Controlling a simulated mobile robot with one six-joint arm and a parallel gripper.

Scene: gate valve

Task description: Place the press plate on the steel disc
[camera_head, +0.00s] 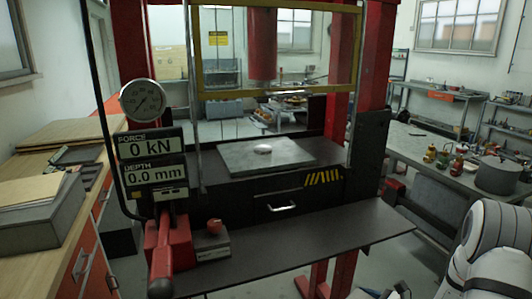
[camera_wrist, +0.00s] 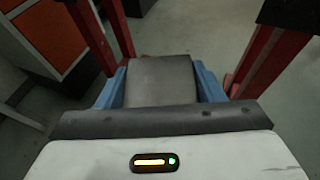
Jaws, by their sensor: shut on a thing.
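The steel disc (camera_head: 263,149) is a small, pale, round piece lying flat near the middle of the grey bed plate (camera_head: 240,160) of the press. My gripper (camera_wrist: 160,68) shows in the wrist view, with blue fingers at either side of a flat grey plate. It is shut on this plate, which I take to be the press plate (camera_wrist: 160,86). The held plate is over the floor between red legs, apart from the disc. In the head view my gripper and the held plate are out of sight.
The red ram (camera_head: 262,45) hangs above the disc behind a yellow-framed guard (camera_head: 280,92). A dark shelf (camera_head: 300,240) juts out in front, with a red lever (camera_head: 162,255) at its left. Readouts (camera_head: 150,158) show 0 kN and 0.0 mm. A cluttered bench (camera_head: 425,150) stands right.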

